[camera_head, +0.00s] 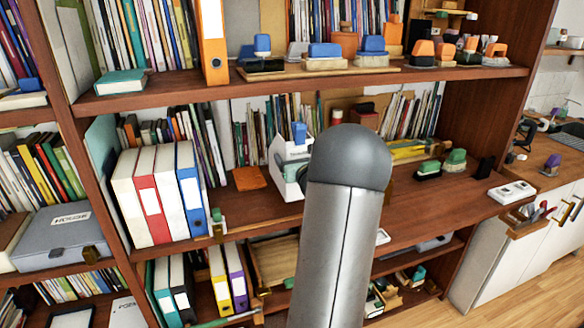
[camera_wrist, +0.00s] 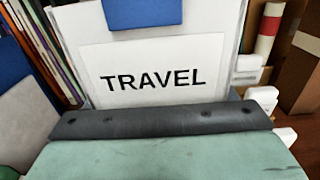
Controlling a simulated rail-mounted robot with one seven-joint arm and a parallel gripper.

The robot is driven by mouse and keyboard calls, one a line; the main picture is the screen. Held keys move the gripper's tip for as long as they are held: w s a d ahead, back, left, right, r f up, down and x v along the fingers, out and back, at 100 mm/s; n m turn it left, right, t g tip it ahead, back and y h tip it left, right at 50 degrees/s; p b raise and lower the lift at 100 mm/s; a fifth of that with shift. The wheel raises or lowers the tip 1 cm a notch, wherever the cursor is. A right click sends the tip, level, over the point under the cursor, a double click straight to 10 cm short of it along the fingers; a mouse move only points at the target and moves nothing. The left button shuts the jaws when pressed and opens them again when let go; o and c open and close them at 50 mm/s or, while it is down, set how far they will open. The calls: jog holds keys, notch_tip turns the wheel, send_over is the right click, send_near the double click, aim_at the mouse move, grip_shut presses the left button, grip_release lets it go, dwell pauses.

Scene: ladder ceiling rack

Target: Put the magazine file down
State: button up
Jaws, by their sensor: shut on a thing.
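The magazine file is white with a "TRAVEL" label and fills the upper middle of the wrist view (camera_wrist: 205,50). A blue piece shows at its top front. In the head view the file (camera_head: 283,158) is upright at the middle shelf, partly hidden behind my arm. My gripper (camera_wrist: 165,121) shows in the wrist view as a wide pale green part with a dark, riveted edge across the file's lower front. It is shut on the file. Whether the file's base touches the shelf cannot be told.
White, red and blue binders (camera_head: 158,195) stand left on the middle shelf (camera_head: 258,208). An orange flat item (camera_head: 249,178) lies between them and the file. Books line the back. Staplers (camera_head: 455,160) and a white strip (camera_head: 511,192) are at right. The upper shelf (camera_head: 200,88) overhangs.

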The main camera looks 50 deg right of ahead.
jog(key=f, duration=0.3)
jog(key=shift+w+f, duration=0.25)
jog(key=shift+w, duration=0.05)
jog(key=o, duration=2)
jog(key=shift+f, duration=0.1)
jog(key=shift+o, duration=0.2)
jog(key=shift+s+a, duration=0.1)
jog(key=shift+s, duration=0.05)
